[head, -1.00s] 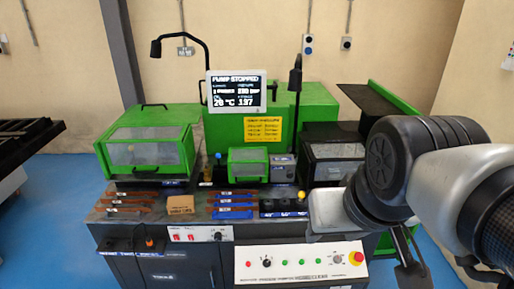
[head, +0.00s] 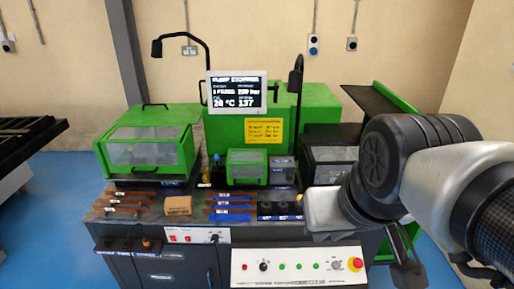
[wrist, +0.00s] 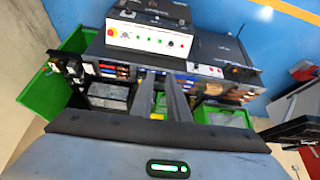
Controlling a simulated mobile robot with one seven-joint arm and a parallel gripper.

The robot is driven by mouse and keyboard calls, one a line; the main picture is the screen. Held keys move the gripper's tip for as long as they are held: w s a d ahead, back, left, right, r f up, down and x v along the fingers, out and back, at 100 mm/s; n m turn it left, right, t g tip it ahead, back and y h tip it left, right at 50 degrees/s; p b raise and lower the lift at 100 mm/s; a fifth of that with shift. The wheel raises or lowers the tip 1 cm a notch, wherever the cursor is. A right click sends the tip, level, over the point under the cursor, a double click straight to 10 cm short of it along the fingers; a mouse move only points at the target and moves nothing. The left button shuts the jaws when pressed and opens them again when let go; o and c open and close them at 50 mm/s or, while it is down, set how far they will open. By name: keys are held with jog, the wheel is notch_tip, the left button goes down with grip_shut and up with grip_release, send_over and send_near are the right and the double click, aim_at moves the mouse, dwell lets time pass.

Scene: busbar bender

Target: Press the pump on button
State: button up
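The white control panel (head: 297,268) sits low on the front of the green and black machine. It carries a red button (head: 244,267), a black knob (head: 263,267), several green buttons (head: 299,266) and a red emergency stop (head: 355,264). The labels are too small to tell which is the pump on button. The screen (head: 236,91) reads "PUMP STOPPED". In the wrist view the panel (wrist: 147,40) shows upside down, beyond my fingertips and apart from them. My gripper (wrist: 160,92) is empty, its two fingers apart. It is hidden in the head view.
A second small panel (head: 196,236) with red switches sits to the left. Thin black lamp posts (head: 296,95) rise behind. Blue floor (head: 60,220) is clear at the left.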

grip_shut()
dwell(1.4)
